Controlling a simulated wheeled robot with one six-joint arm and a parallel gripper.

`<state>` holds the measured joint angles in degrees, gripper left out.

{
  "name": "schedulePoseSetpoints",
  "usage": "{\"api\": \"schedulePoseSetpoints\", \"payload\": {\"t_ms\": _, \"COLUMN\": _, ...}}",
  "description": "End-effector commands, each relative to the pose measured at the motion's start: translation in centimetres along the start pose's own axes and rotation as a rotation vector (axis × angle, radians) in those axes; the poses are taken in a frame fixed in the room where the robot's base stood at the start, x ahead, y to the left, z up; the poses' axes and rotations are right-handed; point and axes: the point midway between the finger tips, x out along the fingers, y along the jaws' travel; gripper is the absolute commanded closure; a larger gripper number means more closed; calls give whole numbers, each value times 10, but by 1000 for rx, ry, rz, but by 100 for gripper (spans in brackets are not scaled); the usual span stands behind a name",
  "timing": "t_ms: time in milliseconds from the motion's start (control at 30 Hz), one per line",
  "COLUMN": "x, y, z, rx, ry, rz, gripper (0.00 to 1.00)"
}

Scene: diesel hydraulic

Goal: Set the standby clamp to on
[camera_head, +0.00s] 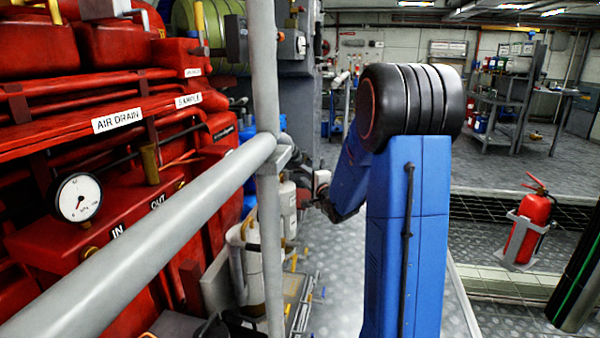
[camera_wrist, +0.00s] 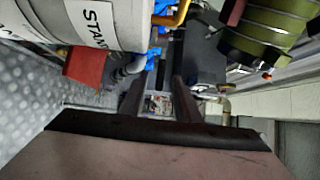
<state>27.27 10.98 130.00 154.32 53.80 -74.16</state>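In the wrist view, a white cylinder (camera_wrist: 80,18) carries a label whose visible letters read "STAN". A red block-like part (camera_wrist: 88,68) sticks out at its lower edge. I cannot tell for sure whether this is the standby clamp or how it is set. My gripper (camera_wrist: 158,90) points past the cylinder, to the right of the red part. Its two dark fingers are apart, with nothing visible held between them. In the head view, a pale labelled cylinder (camera_head: 287,208) stands just left of my wrist, partly behind the grey post. My gripper is small and unclear there.
Red machinery (camera_head: 120,130) with a pressure gauge (camera_head: 78,197) fills the left. A grey rail (camera_head: 150,255) and post (camera_head: 265,100) stand in front of it. In the wrist view, a green cylinder (camera_wrist: 268,35) is at upper right. A fire extinguisher (camera_head: 528,225) stands at right.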

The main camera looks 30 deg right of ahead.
Motion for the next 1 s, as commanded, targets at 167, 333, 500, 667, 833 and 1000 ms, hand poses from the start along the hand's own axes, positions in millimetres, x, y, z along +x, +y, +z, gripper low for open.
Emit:
{"api": "schedulePoseSetpoints", "payload": {"t_ms": 167, "x": -37, "y": 0, "z": 0, "rx": 0, "ry": 1, "rz": -1, "gripper": 70}}
{"api": "schedulePoseSetpoints", "payload": {"t_ms": 333, "x": -66, "y": 0, "z": 0, "rx": 0, "ry": 1, "rz": -1, "gripper": 70}}
{"api": "schedulePoseSetpoints", "payload": {"t_ms": 500, "x": -85, "y": 0, "z": 0, "rx": 0, "ry": 1, "rz": -1, "gripper": 70}}
{"api": "schedulePoseSetpoints", "payload": {"t_ms": 667, "x": -91, "y": 0, "z": 0, "rx": 0, "ry": 0, "rz": 0, "gripper": 70}}
{"api": "schedulePoseSetpoints", "payload": {"t_ms": 833, "x": -92, "y": 1, "z": 0, "rx": 0, "ry": 0, "rz": 0, "gripper": 70}}
{"api": "schedulePoseSetpoints", "payload": {"t_ms": 1000, "x": -90, "y": -1, "z": 2, "rx": -1, "ry": -7, "rz": -1, "gripper": 92}}
